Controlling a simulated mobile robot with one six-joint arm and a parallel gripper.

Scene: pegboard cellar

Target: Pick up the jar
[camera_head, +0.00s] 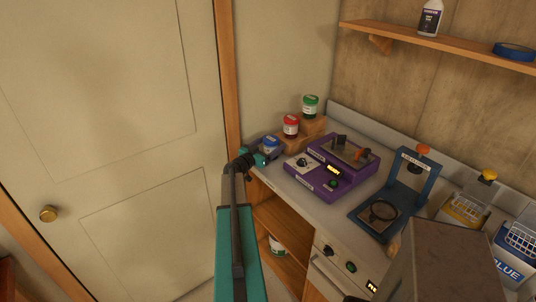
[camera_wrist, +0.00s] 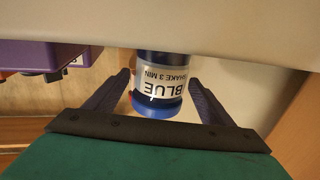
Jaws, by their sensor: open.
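A jar with a blue lid and a white label reading "BLUE SHAKE 3 MIN" (camera_wrist: 158,78) sits between the two dark fingers of my gripper (camera_wrist: 158,82) in the wrist view, label upside down. The fingers stand apart, with gaps visible on both sides of the jar. In the head view this blue jar (camera_head: 270,145) is at the left end of the bench, and my gripper (camera_head: 257,157) is right beside it, partly covering it. A red-lidded jar (camera_head: 291,125) and a green-lidded jar (camera_head: 311,105) stand on wooden steps behind it.
A purple machine (camera_head: 322,184) stands on the bench right of the jars, with a blue press-like stand (camera_head: 405,195) further right. Another jar (camera_head: 277,246) is on the shelf below. A door (camera_head: 120,130) is at left. A wall shelf (camera_head: 440,44) is above.

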